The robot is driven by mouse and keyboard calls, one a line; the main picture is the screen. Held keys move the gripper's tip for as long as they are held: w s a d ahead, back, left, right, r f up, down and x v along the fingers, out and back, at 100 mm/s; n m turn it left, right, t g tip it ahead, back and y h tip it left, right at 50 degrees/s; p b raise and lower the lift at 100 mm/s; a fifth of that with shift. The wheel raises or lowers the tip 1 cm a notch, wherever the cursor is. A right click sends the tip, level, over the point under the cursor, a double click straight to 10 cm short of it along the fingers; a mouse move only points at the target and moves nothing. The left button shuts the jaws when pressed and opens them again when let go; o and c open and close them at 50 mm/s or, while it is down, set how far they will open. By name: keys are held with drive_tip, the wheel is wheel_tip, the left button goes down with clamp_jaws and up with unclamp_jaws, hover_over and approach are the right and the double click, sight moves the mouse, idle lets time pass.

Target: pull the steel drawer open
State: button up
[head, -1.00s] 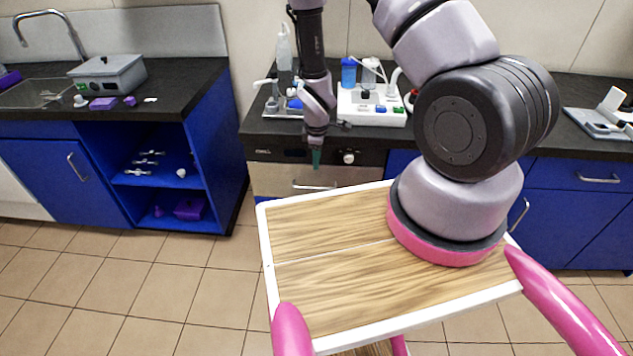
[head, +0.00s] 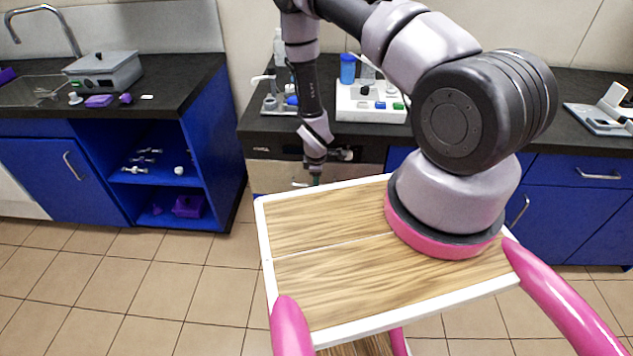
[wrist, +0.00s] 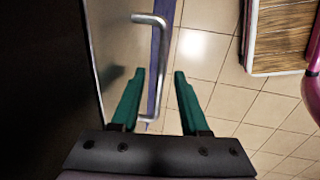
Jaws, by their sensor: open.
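The steel drawer (head: 270,177) is set in the bench front below a dark panel, and looks shut in the head view. Its bar handle (wrist: 153,65) shows in the wrist view, standing off the steel front (wrist: 115,45). My gripper (wrist: 158,73) is open, with its two green fingers apart. In the wrist view the handle appears between the fingers, nearer the left one; I cannot tell whether they touch. In the head view my gripper (head: 315,180) is low in front of the drawer, and my arm and wooden top hide part of the handle.
A black bench top (head: 260,125) above the drawer carries a white device (head: 370,105) and bottles. Blue cabinets (head: 575,200) stand to the right and an open blue shelf unit (head: 160,180) to the left. Tiled floor (head: 190,285) is clear at front left.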

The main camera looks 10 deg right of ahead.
drive_tip(key=shift+f, duration=0.1)
clamp_jaws()
idle(1.4)
